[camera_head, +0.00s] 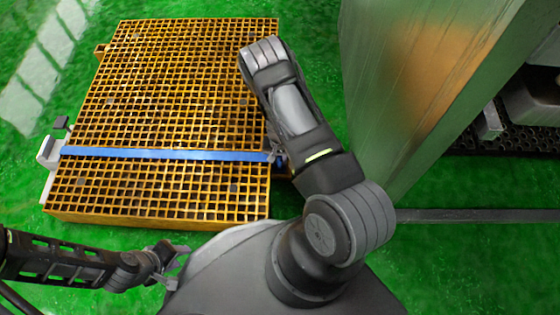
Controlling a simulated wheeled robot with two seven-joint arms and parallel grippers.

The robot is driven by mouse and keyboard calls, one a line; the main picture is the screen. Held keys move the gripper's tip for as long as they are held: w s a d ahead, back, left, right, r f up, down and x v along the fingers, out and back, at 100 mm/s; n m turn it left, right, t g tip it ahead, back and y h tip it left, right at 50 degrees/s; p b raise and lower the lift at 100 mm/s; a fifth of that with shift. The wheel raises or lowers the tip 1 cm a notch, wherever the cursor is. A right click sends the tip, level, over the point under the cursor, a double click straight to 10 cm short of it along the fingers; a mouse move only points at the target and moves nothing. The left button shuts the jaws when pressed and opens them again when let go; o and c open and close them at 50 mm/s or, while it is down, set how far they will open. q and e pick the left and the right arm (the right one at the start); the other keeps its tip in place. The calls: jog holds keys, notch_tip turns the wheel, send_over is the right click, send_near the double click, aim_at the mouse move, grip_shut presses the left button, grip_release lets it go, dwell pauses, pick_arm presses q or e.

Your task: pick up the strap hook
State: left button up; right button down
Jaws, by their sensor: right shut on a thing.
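A blue strap (165,154) lies straight across the orange grid platform (150,211). Its left end meets a light grey ratchet-like piece (48,152) at the platform's left edge. The strap hook is at the strap's right end, by the platform's right edge, mostly hidden by my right arm. My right gripper (278,155) is at that end, shut on the strap hook; only a small part of it shows beside my forearm. My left gripper (176,266) is open and empty, low in the view, in front of the platform's near edge.
A tall metal post (400,90) stands close to the right of my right arm. A dark rail (480,215) runs along the floor at the right, with machinery (530,100) behind the post. Green floor (310,60) is free between platform and post.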

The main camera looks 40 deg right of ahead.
notch_tip(320, 180, up, 10)
jog(key=p, duration=0.4)
dwell(0.6)
